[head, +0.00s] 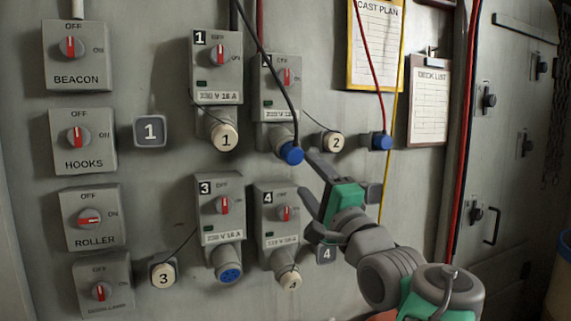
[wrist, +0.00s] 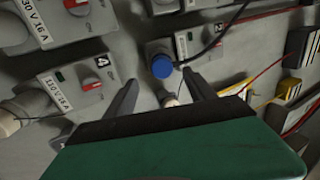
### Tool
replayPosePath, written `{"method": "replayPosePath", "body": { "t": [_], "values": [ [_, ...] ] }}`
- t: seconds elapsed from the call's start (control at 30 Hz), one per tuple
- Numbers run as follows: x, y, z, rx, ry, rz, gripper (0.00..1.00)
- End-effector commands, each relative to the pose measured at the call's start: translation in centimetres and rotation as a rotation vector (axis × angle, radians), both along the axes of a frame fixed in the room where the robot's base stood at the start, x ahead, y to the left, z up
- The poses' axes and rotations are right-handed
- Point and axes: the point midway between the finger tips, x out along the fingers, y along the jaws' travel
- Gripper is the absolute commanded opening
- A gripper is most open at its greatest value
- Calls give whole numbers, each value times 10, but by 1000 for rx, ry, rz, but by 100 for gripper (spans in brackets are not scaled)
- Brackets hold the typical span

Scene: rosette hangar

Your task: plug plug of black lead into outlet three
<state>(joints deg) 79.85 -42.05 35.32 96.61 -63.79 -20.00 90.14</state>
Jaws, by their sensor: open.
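The black lead (head: 272,75) hangs from the top and ends in a blue plug (head: 291,153) seated at the mouth of outlet two (head: 277,100). The plug also shows in the wrist view (wrist: 162,66), beyond and between my fingertips. Outlet three (head: 220,210) is at lower middle; its blue socket face (head: 229,274) is uncovered. Its round cap, marked 3 (head: 163,274), hangs to the left on a cord. My gripper (head: 309,177) is open and empty, just below and right of the blue plug, apart from it as far as I can tell.
Outlets one (head: 216,70) and four (head: 278,220) have numbered caps on. Cap 2 (head: 332,142) hangs near my gripper. A red lead (head: 369,65) ends in another blue plug (head: 381,141) at right. Clipboard (head: 428,100) and switch boxes (head: 83,142) flank the panel.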

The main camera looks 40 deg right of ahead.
Motion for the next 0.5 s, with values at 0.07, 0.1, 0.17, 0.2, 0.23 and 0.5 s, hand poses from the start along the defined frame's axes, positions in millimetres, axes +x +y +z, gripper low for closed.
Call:
{"method": "replayPosePath", "body": {
  "t": [0.07,0.1,0.17,0.2,0.23,0.5],
  "values": [
    [-2,-2,1,0,0,-6,64],
    [-2,-3,1,0,0,-9,64],
    [-3,-4,1,0,0,-11,64],
    [-3,-4,2,0,1,-11,64],
    [-2,-5,2,0,1,-11,64],
    [25,-10,17,2,2,-3,64]
  ]
}}
